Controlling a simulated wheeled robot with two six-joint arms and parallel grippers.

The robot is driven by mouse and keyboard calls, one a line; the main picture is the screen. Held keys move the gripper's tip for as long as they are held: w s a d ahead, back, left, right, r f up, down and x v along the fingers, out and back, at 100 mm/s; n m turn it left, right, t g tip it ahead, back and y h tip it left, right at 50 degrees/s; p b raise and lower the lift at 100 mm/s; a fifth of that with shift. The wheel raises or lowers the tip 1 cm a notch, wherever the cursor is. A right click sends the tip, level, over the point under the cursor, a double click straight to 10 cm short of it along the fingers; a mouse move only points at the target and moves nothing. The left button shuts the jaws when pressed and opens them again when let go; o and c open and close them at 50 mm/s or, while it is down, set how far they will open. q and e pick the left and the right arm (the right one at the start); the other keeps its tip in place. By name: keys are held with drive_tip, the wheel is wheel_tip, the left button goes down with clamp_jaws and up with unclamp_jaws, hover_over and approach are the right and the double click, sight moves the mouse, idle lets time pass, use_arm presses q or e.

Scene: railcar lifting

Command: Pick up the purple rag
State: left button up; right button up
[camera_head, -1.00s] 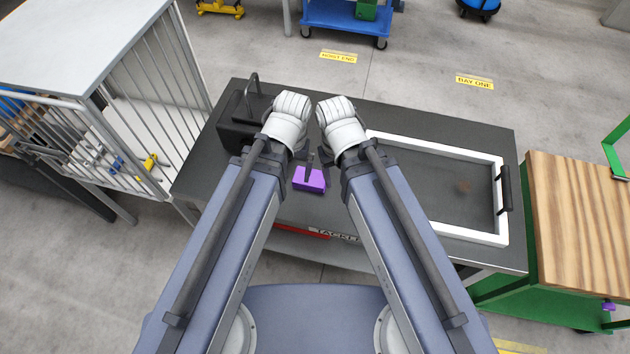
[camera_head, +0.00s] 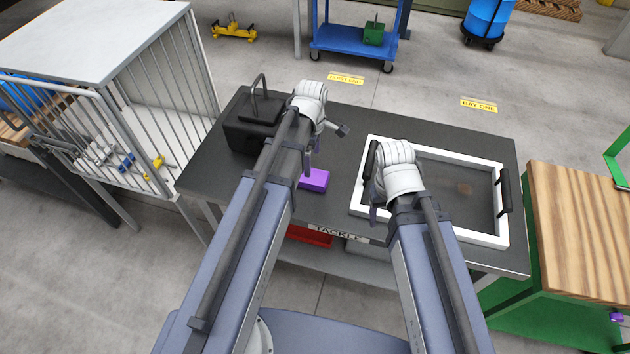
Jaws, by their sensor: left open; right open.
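The purple rag (camera_head: 315,180) shows as a small purple block-like shape on the dark table top, near its front edge. My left gripper (camera_head: 312,157) is open just above and behind the rag, partly hidden by its own arm. I cannot tell whether its fingers touch the rag. My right gripper (camera_head: 374,200) is open and empty over the left side of the white-framed tray, right of the rag. Its wrist and arm hide part of it.
The white-framed tray (camera_head: 455,236) with dark handles fills the table's right side. A black box (camera_head: 243,138) with a looped handle stands at the left. A caged cart is at far left, a wood-topped green bench (camera_head: 575,230) at right. The table's back middle is clear.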

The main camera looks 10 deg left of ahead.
sight(312, 176)
use_arm(q)
drive_tip(key=shift+s+a+f+b, duration=0.1)
drive_tip(key=shift+f+b, duration=3.55)
drive_tip(key=shift+f, duration=0.2)
use_arm(e)
drive_tip(key=shift+f, duration=3.85)
use_arm(q)
drive_tip(key=shift+r, duration=0.1)
use_arm(e)
drive_tip(key=shift+r, duration=0.15)
use_arm(q)
drive_tip(key=shift+c, duration=0.2)
drive_tip(key=c, duration=1.3)
wheel_tip(312, 176, up, 10)
drive_tip(key=p, duration=1)
use_arm(e)
wheel_tip(312, 176, up, 10)
use_arm(q)
drive_tip(key=o, duration=1)
drive_tip(key=c, duration=0.7)
